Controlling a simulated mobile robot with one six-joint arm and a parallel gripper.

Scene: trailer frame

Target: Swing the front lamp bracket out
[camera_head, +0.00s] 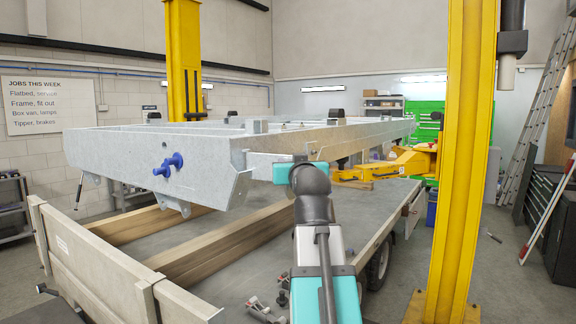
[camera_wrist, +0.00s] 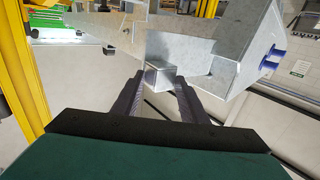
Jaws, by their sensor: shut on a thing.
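The galvanised trailer frame (camera_head: 200,150) stands raised, its near corner just left of my arm. A small light-grey metal bracket (camera_head: 262,165) shows beside that corner, partly hidden by my teal wrist. In the wrist view a grey metal bracket end (camera_wrist: 159,77) sits between the dark fingertips of my gripper (camera_wrist: 162,84), which is shut on it. The frame (camera_wrist: 185,48) is close behind the fingertips there. My fingers are hidden behind my wrist in the head view. How far the bracket is swung is hard to tell.
A yellow lift post (camera_head: 462,150) stands to the right of my arm, another (camera_head: 184,60) at the back. Below is a flatbed with timber beams (camera_head: 215,245) and a low side board (camera_head: 105,265). Blue fittings (camera_head: 169,165) stick out of the frame's end.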

